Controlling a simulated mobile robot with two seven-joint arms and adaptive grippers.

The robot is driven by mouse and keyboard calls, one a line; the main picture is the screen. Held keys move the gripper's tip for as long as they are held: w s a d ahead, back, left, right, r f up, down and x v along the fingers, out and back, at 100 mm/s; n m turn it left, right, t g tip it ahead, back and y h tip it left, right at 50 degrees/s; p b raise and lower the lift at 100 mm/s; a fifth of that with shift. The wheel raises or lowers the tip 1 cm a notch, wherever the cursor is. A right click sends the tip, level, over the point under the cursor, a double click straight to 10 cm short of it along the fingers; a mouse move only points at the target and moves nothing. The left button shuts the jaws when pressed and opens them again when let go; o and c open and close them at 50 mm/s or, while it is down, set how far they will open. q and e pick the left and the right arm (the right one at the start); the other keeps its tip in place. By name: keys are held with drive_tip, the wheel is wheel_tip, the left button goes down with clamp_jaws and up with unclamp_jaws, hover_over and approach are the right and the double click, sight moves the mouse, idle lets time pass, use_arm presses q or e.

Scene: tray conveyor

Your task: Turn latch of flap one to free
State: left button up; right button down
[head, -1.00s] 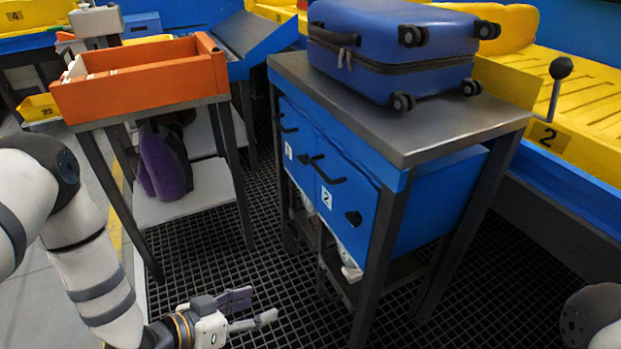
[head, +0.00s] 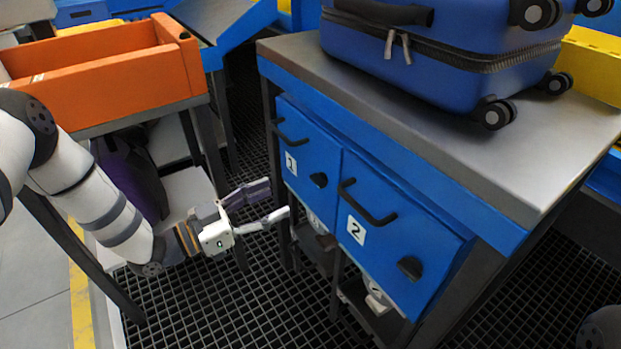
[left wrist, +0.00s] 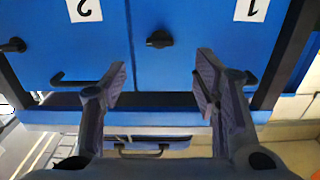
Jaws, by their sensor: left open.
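Flap one (head: 306,150) is a blue panel marked 1, with a black bar handle (head: 291,132) near its top. Its latch (head: 319,180) is a small black knob at the lower right. In the left wrist view, which is upside down, this latch (left wrist: 159,39) appears beyond and between the fingertips, apart from them. The latch looks roughly crosswise there; its exact angle is unclear. My left gripper (head: 270,203) is open and empty, just left of flap one, fingers towards the cabinet. Its two fingers (left wrist: 160,86) are spread wide in the wrist view. My right gripper is out of view.
Flap two (head: 385,230) adjoins on the right, with its own handle (head: 366,205) and latch (head: 410,267). A blue suitcase (head: 440,60) lies on the grey tabletop (head: 290,52) above. An orange tray (head: 110,78) stands on a stand at left. Dark grating covers the floor.

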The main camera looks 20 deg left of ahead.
sight(314, 182)
use_arm(q)
drive_tip(key=b+x, duration=0.1)
drive_tip(key=x, duration=0.9)
drive_tip(key=c, duration=1.2)
